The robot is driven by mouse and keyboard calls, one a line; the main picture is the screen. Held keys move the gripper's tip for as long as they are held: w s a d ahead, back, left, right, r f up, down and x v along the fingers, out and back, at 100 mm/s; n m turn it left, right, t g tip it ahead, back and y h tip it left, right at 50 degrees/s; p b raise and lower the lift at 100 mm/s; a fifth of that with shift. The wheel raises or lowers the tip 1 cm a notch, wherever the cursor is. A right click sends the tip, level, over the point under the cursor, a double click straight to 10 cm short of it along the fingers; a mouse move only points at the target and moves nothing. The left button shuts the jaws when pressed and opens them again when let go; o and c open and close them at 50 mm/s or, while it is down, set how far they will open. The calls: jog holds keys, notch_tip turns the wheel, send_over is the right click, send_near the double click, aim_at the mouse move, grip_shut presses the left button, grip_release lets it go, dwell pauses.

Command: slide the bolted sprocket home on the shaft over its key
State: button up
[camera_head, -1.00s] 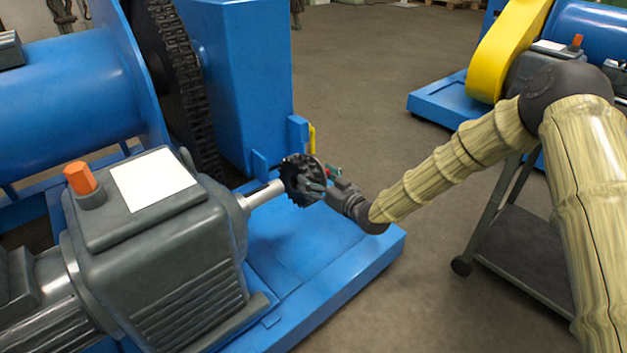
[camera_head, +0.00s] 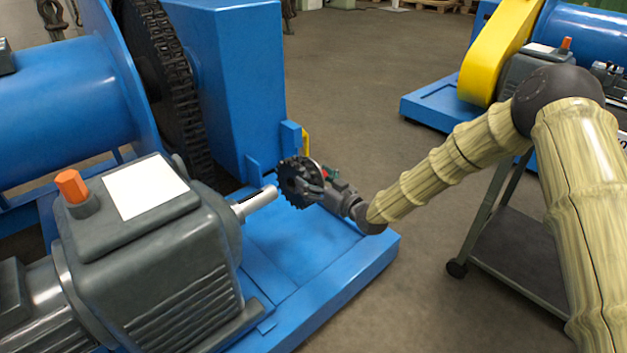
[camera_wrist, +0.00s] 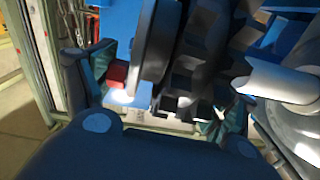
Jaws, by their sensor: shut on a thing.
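The sprocket (camera_head: 296,183) is a dark toothed wheel in the head view, held just off the free end of the bare steel shaft (camera_head: 262,199). A dark line, the key or its slot, runs along the shaft's top. My gripper (camera_head: 318,193) is shut on the sprocket from the right, on the side away from the motor. In the wrist view the sprocket's teeth (camera_wrist: 205,60) and a smooth grey disc beside them stand between my fingers (camera_wrist: 155,100). The shaft (camera_wrist: 280,82) points in from the right there. The sprocket's bore is hidden.
The grey motor housing (camera_head: 155,240) carries the shaft. A blue base plate (camera_head: 320,255) lies below. A large chain wheel (camera_head: 165,90) and a blue upright box (camera_head: 235,80) stand behind. A trolley (camera_head: 510,255) stands at right, beneath my arm. Open floor lies between.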

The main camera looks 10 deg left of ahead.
jog(key=shift+w+r+n, duration=0.2)
jog(key=shift+w+r, duration=0.05)
jog(key=shift+r, duration=0.25)
jog(key=shift+w+r+n, duration=0.2)
jog(key=shift+w+r, duration=0.05)
jog(key=shift+r, duration=0.25)
jog(key=shift+s, duration=0.1)
jog(key=shift+s+a+p, duration=0.55)
jog(key=shift+s+a, duration=0.35)
jog(key=shift+s, duration=0.2)
jog(key=shift+s+a+p, duration=0.5)
jog(key=shift+s+a, duration=0.35)
jog(key=shift+s, duration=0.2)
jog(key=shift+r+p, duration=0.1)
jog(key=shift+p, duration=0.55)
dwell(1.1)
jog(key=shift+s+a+p, duration=0.25)
jog(key=shift+s+a, duration=0.3)
jog(key=shift+s, duration=0.15)
jog(key=shift+s+a+p, duration=0.25)
jog(key=shift+s+a, duration=0.25)
jog(key=shift+s, duration=0.2)
dwell(1.6)
